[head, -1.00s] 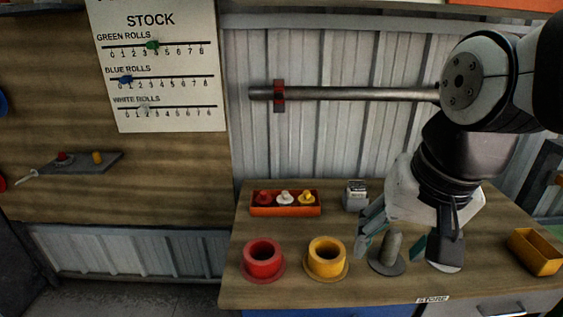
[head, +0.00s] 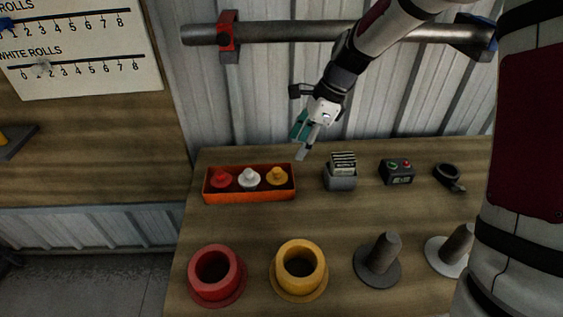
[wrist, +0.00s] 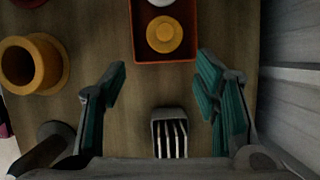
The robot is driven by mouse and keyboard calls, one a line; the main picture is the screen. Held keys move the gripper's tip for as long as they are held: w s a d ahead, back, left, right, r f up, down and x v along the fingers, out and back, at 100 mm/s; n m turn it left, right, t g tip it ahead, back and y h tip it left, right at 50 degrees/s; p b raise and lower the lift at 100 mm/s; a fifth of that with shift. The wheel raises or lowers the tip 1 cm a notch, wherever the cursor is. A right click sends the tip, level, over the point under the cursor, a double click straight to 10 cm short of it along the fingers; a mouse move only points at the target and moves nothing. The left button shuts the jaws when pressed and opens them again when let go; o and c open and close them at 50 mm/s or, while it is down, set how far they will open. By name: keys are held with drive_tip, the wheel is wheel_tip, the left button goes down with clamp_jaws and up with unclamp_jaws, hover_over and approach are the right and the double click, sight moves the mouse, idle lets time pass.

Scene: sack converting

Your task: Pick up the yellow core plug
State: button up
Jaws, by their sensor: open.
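The yellow core plug (head: 276,176) sits at the right end of an orange-red tray (head: 250,196), beside a white plug (head: 249,178) and a red plug (head: 221,177). In the wrist view the yellow plug (wrist: 164,33) lies in the near end of the tray (wrist: 165,59), ahead of my fingers. My gripper (head: 304,139) is open and empty, above and a little to the right of the tray in the head view. In the wrist view its teal-padded fingers (wrist: 163,88) are spread wide with nothing between their tips.
A grey card holder (head: 341,182) stands right of the tray, with a button box (head: 397,174) and a black tool (head: 449,177) beyond. A red collar (head: 216,277), a yellow collar (head: 299,271) and a grey post (head: 382,257) stand in front. The corrugated wall and horizontal bar (head: 300,33) are behind.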

sight(279, 175)
drive_tip(key=x, duration=0.8)
drive_tip(key=shift+w+f, duration=0.2)
drive_tip(key=shift+w, duration=0.15)
drive_tip(key=shift+a+x, duration=0.2)
drive_tip(key=shift+x, duration=2.7)
drive_tip(key=shift+r, duration=0.15)
drive_tip(key=shift+c, duration=0.2)
drive_tip(key=c, duration=0.7)
